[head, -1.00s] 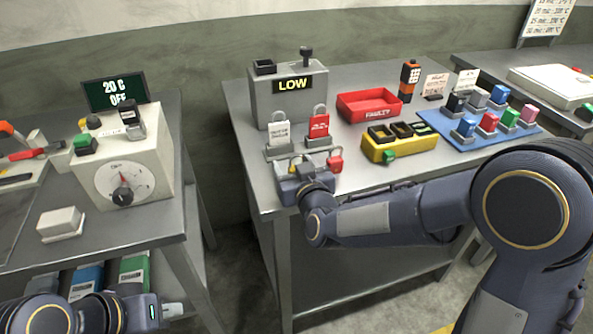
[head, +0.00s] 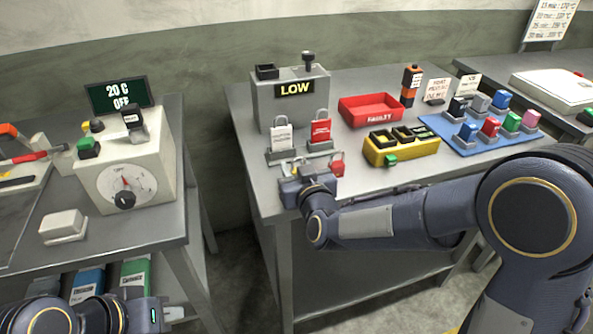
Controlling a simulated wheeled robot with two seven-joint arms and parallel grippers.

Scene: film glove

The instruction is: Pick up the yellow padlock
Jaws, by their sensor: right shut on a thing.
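My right gripper (head: 303,168) is at the front left of the middle table, shut on the yellow padlock. The padlock is almost wholly hidden by the fingers, so its exact pose is unclear. A small red padlock (head: 337,169) is just right of the gripper. Behind stand a white tag-like padlock (head: 281,139) and a red one (head: 320,132), both with raised shackles, on grey stands. My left gripper (head: 174,313) is low at the left, beside the shelf under the left table, apart from the padlocks. Its finger opening is not clear.
A grey box with a LOW display (head: 290,98) stands behind the padlocks. A red tray (head: 371,109), a yellow bin (head: 401,148) and a blue mat (head: 447,130) with several coloured blocks lie to the right. A white dial box (head: 128,172) stands on the left table.

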